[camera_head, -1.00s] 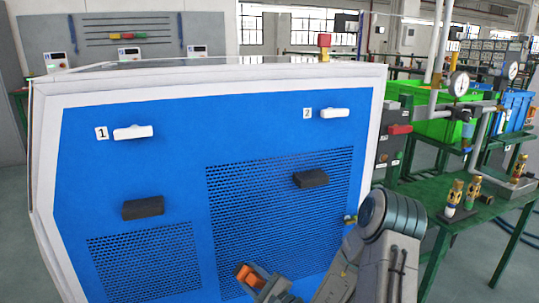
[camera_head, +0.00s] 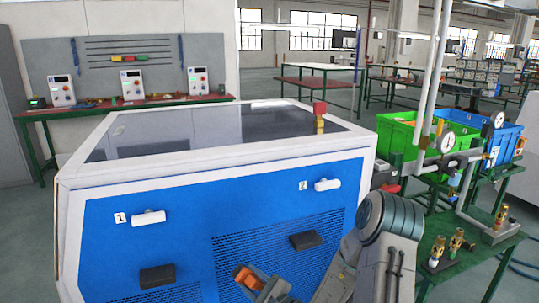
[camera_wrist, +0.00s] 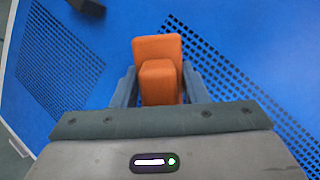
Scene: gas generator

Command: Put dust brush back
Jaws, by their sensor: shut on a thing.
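My gripper (camera_wrist: 159,88) is shut on an orange, block-shaped object (camera_wrist: 157,48), seemingly the dust brush; no bristles show. In the head view, my gripper (camera_head: 262,285) is low in the picture, in front of the blue front panel, with the orange object (camera_head: 246,276) between its fingers. In the wrist view, the blue panel (camera_wrist: 75,15) with its perforated areas lies behind the orange object. I cannot tell the gap to the panel.
The generator cabinet has a dark top (camera_head: 220,133) bearing a red-capped fitting (camera_head: 320,117). White handles (camera_head: 148,218) and black handles (camera_head: 157,276) stick out of its front. Green and blue crates (camera_head: 398,138) stand at right. A bench (camera_head: 110,108) with white devices stands behind.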

